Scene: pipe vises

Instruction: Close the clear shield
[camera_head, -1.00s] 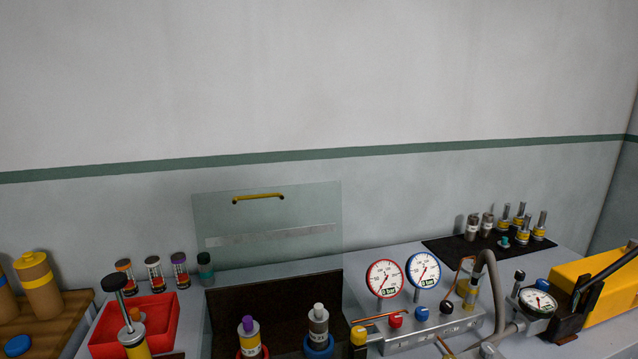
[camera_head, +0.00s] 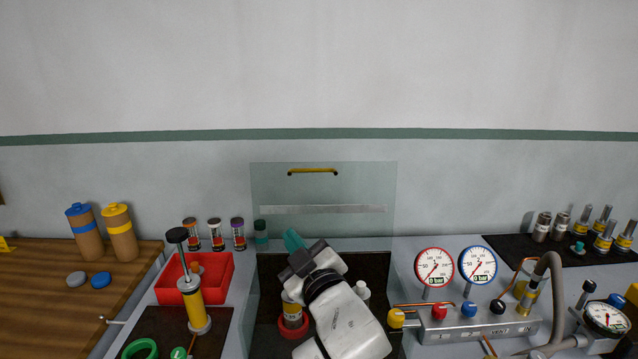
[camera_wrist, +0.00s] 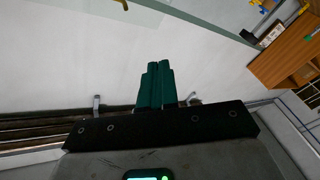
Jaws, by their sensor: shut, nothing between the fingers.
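The clear shield (camera_head: 275,187) stands upright at the back of the dark vise bay, raised in front of the wall. Its yellow handle (camera_head: 312,171) runs along the top edge, and a pale strip crosses its middle. My gripper (camera_head: 293,240) is in front of the shield's lower part, below the handle and apart from it. Its green fingers (camera_wrist: 156,86) are shut with nothing between them. In the wrist view the shield's edge and a bit of the yellow handle (camera_wrist: 122,4) show at the top. My arm hides part of the bay and the vises in it.
Left of the bay stand a red bin (camera_head: 222,283) and a yellow hand pump (camera_head: 194,302). On the right are a manifold (camera_head: 470,322) with a red gauge (camera_head: 435,267) and a blue gauge (camera_head: 478,264). Several small jars stand behind the bin. The space above the shield is free.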

